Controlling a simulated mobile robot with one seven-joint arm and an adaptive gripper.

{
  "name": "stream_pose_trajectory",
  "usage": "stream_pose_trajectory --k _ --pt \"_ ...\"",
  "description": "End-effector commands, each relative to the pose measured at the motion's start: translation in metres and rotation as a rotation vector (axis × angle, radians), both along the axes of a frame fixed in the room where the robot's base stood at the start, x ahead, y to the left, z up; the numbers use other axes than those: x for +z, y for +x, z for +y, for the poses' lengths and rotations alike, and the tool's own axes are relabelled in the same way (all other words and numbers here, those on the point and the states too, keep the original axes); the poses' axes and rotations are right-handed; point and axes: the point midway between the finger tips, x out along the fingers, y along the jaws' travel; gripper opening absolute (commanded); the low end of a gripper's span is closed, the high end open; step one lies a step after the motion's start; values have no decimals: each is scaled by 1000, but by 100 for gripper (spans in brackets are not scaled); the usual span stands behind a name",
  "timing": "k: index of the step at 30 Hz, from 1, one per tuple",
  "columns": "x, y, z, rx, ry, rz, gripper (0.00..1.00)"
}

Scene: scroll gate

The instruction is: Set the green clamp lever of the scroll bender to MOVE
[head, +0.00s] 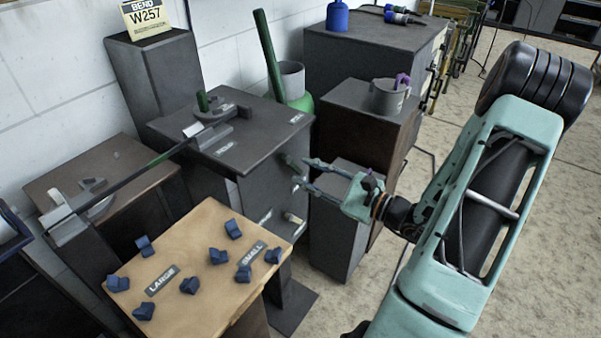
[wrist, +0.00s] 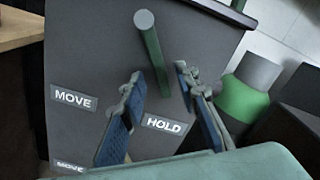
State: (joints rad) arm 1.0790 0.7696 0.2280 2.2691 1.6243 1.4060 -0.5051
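In the wrist view a green lever (wrist: 153,55) sticks out from the dark grey face of the scroll bender (head: 215,190). Its lower end is near the HOLD label (wrist: 167,125). The MOVE label (wrist: 75,98) is to the left. My gripper (wrist: 160,74) is open, with a blue-padded finger on either side of the lever in the picture. I cannot tell whether either finger touches it. In the head view my gripper (head: 308,175) is close to the bender's front right side, its two fingers spread apart. The lever is hard to make out there.
A wooden table (head: 190,255) with several blue blocks and LARGE and SMALL labels stands in front. A grey pedestal (head: 338,240) and a dark stand with a mug (head: 388,97) are beside my gripper. A green container (wrist: 240,100) is right of the bender.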

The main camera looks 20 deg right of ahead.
Motion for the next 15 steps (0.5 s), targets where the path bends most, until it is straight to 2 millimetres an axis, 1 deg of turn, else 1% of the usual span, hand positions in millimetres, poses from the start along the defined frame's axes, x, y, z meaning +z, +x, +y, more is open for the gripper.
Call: stream_pose_trajectory --k 3,6,15 --pt "-1 12 8 2 0 -1 29" --pt "-1 18 12 1 -1 0 29" --pt "0 20 13 -1 0 1 29"
